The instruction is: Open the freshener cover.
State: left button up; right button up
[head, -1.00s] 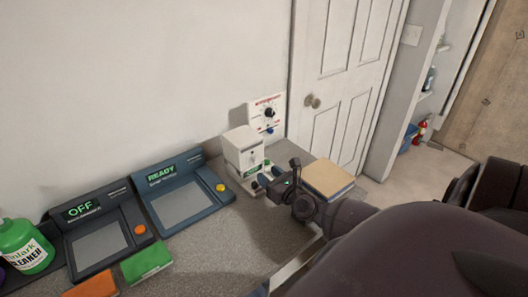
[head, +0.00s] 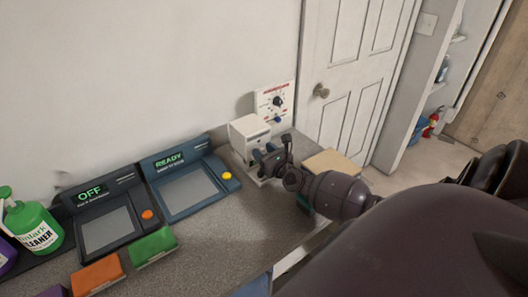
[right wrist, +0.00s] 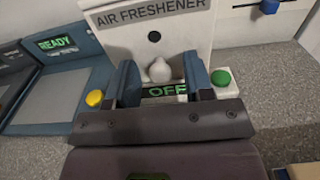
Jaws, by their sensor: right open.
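The air freshener (head: 247,133) is a white box on the grey counter against the wall. In the right wrist view its front (right wrist: 152,30) reads "AIR FRESHENER", with a dark round hole, a white rounded knob (right wrist: 160,70), a green "OFF" display (right wrist: 166,90) and a green button (right wrist: 221,78). My right gripper (head: 270,157) is in front of it. In the right wrist view the fingers (right wrist: 160,82) are open, one on each side of the knob, with gaps between. I cannot tell whether the cover is ajar. My left gripper is not in view.
A blue READY device (head: 190,185) with a yellow button stands to the left, then a dark OFF device (head: 105,230). Green and orange blocks and a green cleaner bottle (head: 35,228) are further left. A wall panel (head: 276,103) and a tan-topped block (head: 332,163) are to the right.

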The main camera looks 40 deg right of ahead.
grip_shut()
dwell(0.3)
jog(key=shift+w+d, duration=0.1)
jog(key=shift+d, duration=0.05)
jog(key=shift+w+r+b, duration=0.1)
jog(key=shift+r+b, duration=0.25)
jog(key=shift+b, duration=0.05)
